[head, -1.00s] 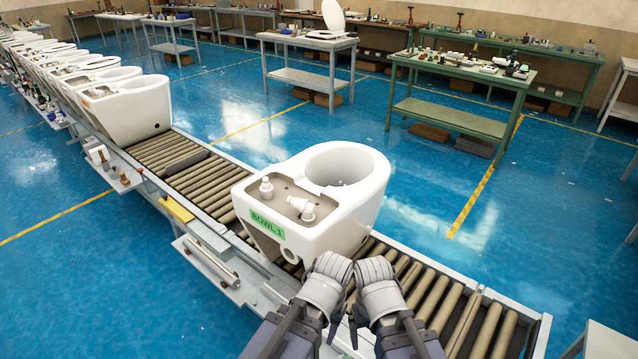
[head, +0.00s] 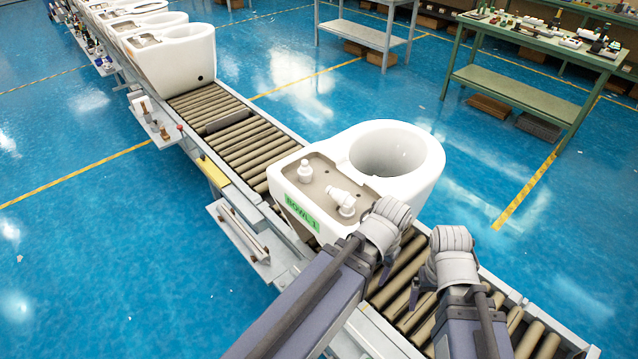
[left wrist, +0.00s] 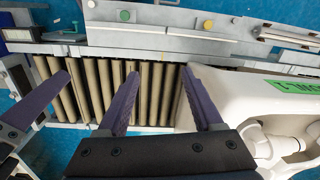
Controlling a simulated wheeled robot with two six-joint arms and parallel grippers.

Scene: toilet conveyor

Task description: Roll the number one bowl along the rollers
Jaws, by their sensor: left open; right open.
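The number one bowl (head: 427,184) is a white toilet bowl with a green "BOWL 1" label (head: 302,212), upright on the roller conveyor (head: 240,145). In the left wrist view the bowl (left wrist: 235,92) fills the right side. My left gripper (head: 386,272) is at the bowl's near end, partly hidden by its own wrist. In the left wrist view my left gripper (left wrist: 164,88) is open and empty over the rollers, one finger close beside the bowl; contact is unclear. My right gripper (head: 420,292) is open, above the rollers to the right of the left one.
Several other white bowls (head: 172,62) stand in line farther up the conveyor. A yellow block (head: 213,170) sits on the conveyor's left side. A green table (head: 515,95) stands beyond blue floor.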

